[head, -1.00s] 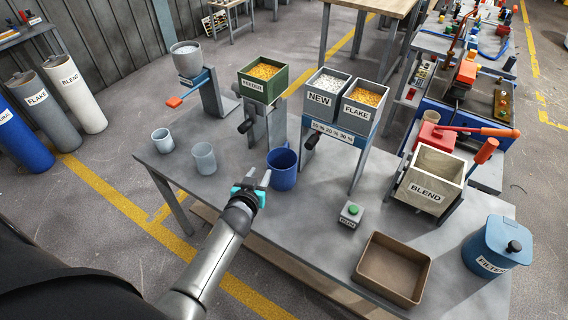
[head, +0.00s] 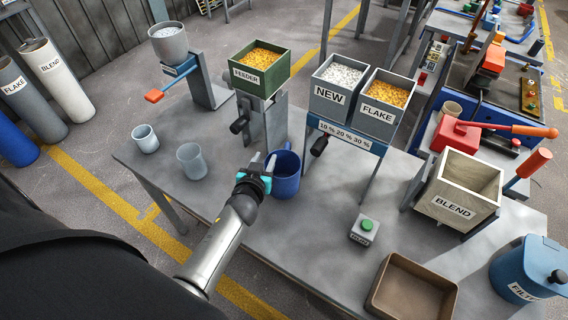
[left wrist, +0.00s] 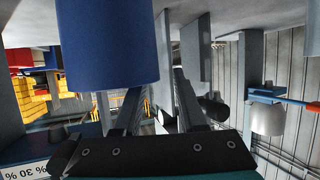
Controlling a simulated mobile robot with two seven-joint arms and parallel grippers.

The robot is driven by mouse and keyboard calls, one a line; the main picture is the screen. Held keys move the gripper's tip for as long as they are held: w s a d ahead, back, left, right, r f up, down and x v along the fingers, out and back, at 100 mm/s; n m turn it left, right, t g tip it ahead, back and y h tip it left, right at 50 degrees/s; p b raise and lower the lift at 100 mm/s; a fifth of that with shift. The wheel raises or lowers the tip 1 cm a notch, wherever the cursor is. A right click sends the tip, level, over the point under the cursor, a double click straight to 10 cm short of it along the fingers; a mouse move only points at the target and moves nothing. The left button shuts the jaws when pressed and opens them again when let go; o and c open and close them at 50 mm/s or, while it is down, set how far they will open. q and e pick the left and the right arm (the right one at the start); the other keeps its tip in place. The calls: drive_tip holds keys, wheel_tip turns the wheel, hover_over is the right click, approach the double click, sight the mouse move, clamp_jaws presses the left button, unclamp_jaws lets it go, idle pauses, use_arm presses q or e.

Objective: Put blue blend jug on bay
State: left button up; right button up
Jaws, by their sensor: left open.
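The blue jug (head: 287,180) stands upright on the grey table, in front of the gap between the green FEEDER bin and the NEW bin. My left gripper (head: 262,168) is just left of the jug, open, with its fingers close to the jug's side. In the left wrist view the jug (left wrist: 108,45) looms large at the top, over the tip of one finger of the open gripper (left wrist: 155,105). I cannot tell whether they touch. No label reading bay shows. My right gripper is not in view.
The green FEEDER bin (head: 262,68) stands behind the jug. The NEW bin (head: 336,88) and FLAKE bin (head: 384,105) are to its right. Two grey cups (head: 191,161) stand left. A green button box (head: 364,231), brown tray (head: 412,290) and BLEND bin (head: 462,192) lie right.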

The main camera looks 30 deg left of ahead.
use_arm(q)
drive_tip(key=shift+w+d, duration=0.1)
drive_tip(key=shift+c, duration=0.5)
clamp_jaws()
idle(0.9)
